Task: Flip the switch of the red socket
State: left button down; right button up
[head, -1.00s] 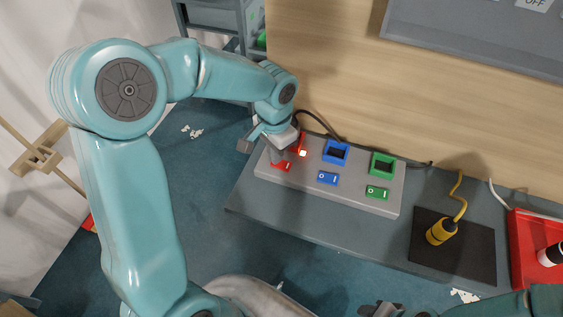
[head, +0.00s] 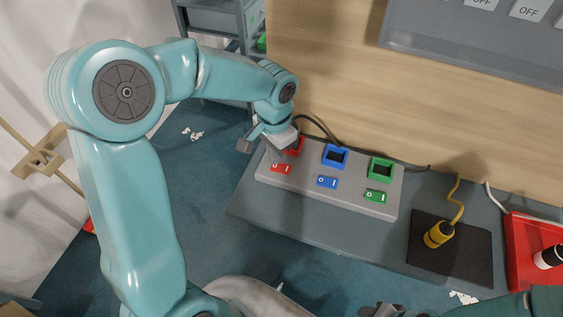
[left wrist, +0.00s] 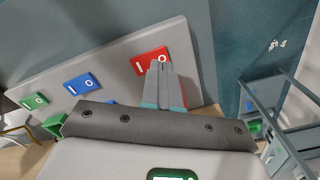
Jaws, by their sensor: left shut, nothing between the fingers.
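The red socket (head: 298,146) is at the left end of a grey socket panel (head: 333,199), partly hidden behind my left gripper. Its red switch (head: 281,169) sits just in front of it. My left gripper (head: 276,158) is shut and empty, with its fingertips right at the red switch. In the left wrist view the closed fingertips (left wrist: 159,66) overlap the red switch (left wrist: 143,61); I cannot tell whether they touch it. No light shows on the red socket. My right gripper (head: 379,311) is only partly in view at the bottom edge.
Blue (head: 335,155) and green (head: 381,168) sockets with matching switches fill the rest of the panel. A yellow plug (head: 438,234) stands on a black mat (head: 473,263). A red tray (head: 521,278) is at the right. The bench (head: 300,226) in front of the panel is clear.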

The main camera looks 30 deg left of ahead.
aim_at(276, 166)
pick_arm(q)
notch_tip(276, 166, up, 3)
jog(key=shift+w+r+p, duration=0.1)
jog(key=shift+r+p, duration=0.1)
jog(key=shift+p, duration=0.9)
jog(key=shift+r+p, duration=0.35)
jog(key=shift+r, duration=0.2)
